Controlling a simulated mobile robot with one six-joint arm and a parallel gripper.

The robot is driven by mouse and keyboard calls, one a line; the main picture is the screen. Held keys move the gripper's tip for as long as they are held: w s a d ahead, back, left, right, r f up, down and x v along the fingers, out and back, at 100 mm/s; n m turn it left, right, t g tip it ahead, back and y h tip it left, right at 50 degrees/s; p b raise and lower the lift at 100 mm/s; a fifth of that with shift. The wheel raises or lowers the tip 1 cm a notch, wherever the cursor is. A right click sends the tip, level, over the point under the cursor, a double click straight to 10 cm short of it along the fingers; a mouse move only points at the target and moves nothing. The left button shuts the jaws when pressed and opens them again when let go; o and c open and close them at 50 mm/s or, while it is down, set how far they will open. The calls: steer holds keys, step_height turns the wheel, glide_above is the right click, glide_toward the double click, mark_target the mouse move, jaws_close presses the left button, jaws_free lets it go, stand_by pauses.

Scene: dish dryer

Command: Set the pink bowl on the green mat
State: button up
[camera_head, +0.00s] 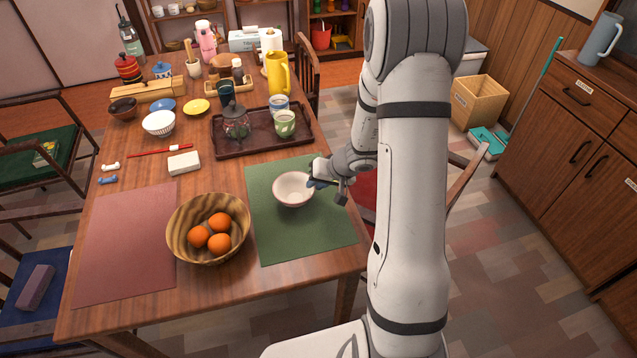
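The pink bowl (292,190) is pale pink and sits upright over the middle of the green mat (300,238). The mat lies at the right front of the wooden table. My gripper (318,178) is at the bowl's right rim, reaching in from the right. Its fingertips overlap the rim in the picture. I cannot tell whether they are shut on the rim or apart from it. I also cannot tell whether the bowl's base rests fully on the mat.
A wooden bowl with oranges (182,232) stands left of the green mat, partly over a red mat (120,260). A dark tray (225,150) with mugs and a jar lies behind the green mat.

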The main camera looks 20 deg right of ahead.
steer(key=shift+o, duration=1.2)
steer(key=shift+r, duration=0.1)
steer(key=shift+r+p, duration=0.2)
steer(key=shift+p, duration=0.2)
steer(key=v, duration=1.1)
steer(key=s+a+r+n+g, duration=0.2)
steer(key=s+a+r, duration=0.5)
steer(key=s+r, duration=0.1)
steer(key=s+r+h, duration=0.4)
steer(key=s+r, duration=0.1)
steer(key=s, duration=0.6)
steer(key=shift+s+d+r+g+h, duration=0.2)
steer(key=shift+d+r+g+h, duration=0.1)
steer(key=shift+r, duration=0.1)
